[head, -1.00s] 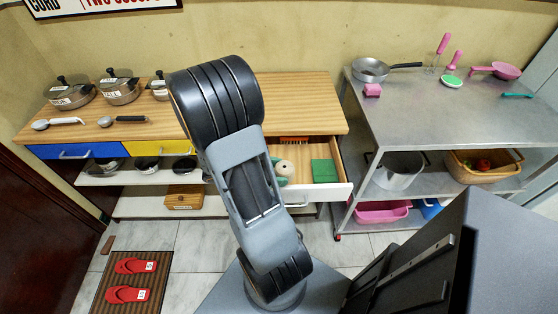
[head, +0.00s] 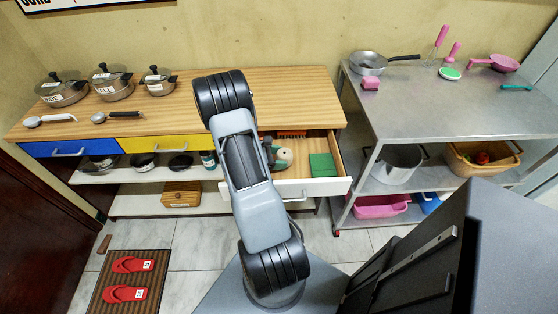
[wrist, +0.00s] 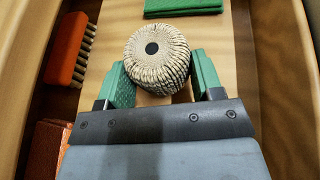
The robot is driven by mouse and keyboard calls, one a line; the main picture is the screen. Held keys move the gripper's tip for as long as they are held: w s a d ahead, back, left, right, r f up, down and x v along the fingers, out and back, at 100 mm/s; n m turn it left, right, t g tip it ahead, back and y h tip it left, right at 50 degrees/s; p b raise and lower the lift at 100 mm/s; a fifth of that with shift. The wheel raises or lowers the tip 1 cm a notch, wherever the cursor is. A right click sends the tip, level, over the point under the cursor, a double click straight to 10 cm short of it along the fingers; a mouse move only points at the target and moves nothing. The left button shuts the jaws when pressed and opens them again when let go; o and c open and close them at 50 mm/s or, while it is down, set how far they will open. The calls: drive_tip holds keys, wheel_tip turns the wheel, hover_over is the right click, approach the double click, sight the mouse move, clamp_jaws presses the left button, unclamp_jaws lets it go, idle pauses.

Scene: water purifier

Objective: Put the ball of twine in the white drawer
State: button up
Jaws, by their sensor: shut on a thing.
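The ball of twine (wrist: 157,55), cream with a dark hole in its end, is between the two green fingertips of my gripper (wrist: 157,78) in the wrist view. My gripper is shut on it. In the head view the twine (head: 284,157) shows in part beside my arm, in or just over the open white drawer (head: 318,187). The drawer's wooden floor (wrist: 218,60) lies under the twine in the wrist view. I cannot tell whether the twine touches it.
The drawer also holds an orange brush (wrist: 68,50), a green item (head: 322,165) and a reddish-brown block (wrist: 48,148) at its left side. Drawer walls stand close on both sides. A blue drawer (head: 70,149) and a yellow drawer (head: 150,144) are shut. A metal cart (head: 440,105) stands at right.

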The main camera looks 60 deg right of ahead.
drive_tip(key=shift+f, duration=0.8)
